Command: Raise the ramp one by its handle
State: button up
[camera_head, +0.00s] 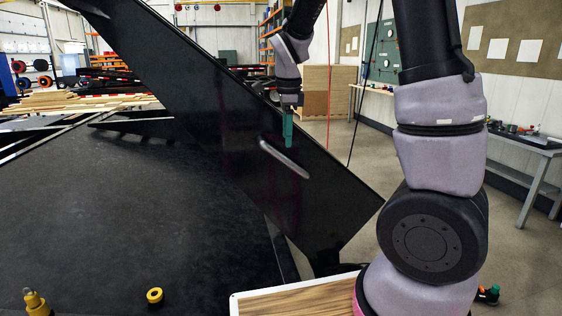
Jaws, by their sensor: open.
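A black ramp (225,110) slants across the view from upper left to lower right, with its lower end near the floor. A grey bar handle (284,159) is on its face, toward the lower part. My gripper (288,133) points down just above the handle, with teal fingers. It is open and nothing shows between the fingers. The fingertips look close to the handle, but I cannot tell whether they touch it. My arm covers the right part of the view.
The dark trailer deck (130,215) lies at left, with a yellow ring (154,295) and a yellow fitting (35,302) on it. Wooden planks (75,103) lie behind. A workbench (530,150) stands at right. Bare floor (365,165) lies beyond the ramp.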

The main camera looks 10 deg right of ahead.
aim_at(287, 161)
jog(key=f, duration=0.3)
jog(key=w+f, duration=0.1)
jog(key=f, duration=0.5)
jog(key=shift+w+d+f, duration=0.15)
jog(key=shift+w+f, duration=0.05)
grip_shut()
dwell(1.1)
